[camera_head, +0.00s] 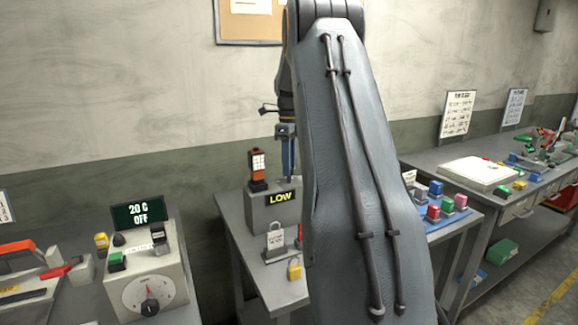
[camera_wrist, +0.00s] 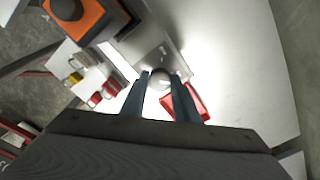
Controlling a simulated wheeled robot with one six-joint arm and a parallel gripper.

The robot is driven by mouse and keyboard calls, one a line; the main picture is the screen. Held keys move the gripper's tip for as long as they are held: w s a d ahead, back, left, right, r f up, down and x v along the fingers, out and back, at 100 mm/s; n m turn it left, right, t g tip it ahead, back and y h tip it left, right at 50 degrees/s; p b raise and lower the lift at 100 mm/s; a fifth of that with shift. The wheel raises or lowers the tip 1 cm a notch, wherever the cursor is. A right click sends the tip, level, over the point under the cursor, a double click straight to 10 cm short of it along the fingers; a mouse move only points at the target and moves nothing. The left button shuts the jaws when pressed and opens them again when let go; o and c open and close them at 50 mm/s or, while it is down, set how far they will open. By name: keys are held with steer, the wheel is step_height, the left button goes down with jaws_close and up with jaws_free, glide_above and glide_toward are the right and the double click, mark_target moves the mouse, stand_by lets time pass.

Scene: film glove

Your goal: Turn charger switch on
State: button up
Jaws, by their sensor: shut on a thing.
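The charger is a grey box (camera_head: 272,215) with a black screen reading LOW (camera_head: 280,198) in yellow. My gripper (camera_head: 289,177) points down at the right part of its top, partly hidden by my arm. In the wrist view my two blue-grey fingers (camera_wrist: 160,90) are closed around a small rounded grey switch tip (camera_wrist: 161,77) by a metal plate (camera_wrist: 150,52). A red piece (camera_wrist: 190,101) shows behind the right finger. The switch is mostly hidden, so its position is unclear. An orange and black device (camera_head: 257,165) stands upright on the charger's left; its orange body also shows in the wrist view (camera_wrist: 88,15).
A white tag (camera_head: 275,239) and a yellow padlock (camera_head: 294,269) are at the charger's front. Coloured blocks (camera_head: 447,202) lie to the right, beyond my arm.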

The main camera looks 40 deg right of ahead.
steer(key=shift+r, duration=0.15)
steer(key=o, duration=1.1)
steer(key=shift+c, duration=0.2)
steer(key=shift+r+b, duration=1.15)
steer(key=shift+r, duration=2.7)
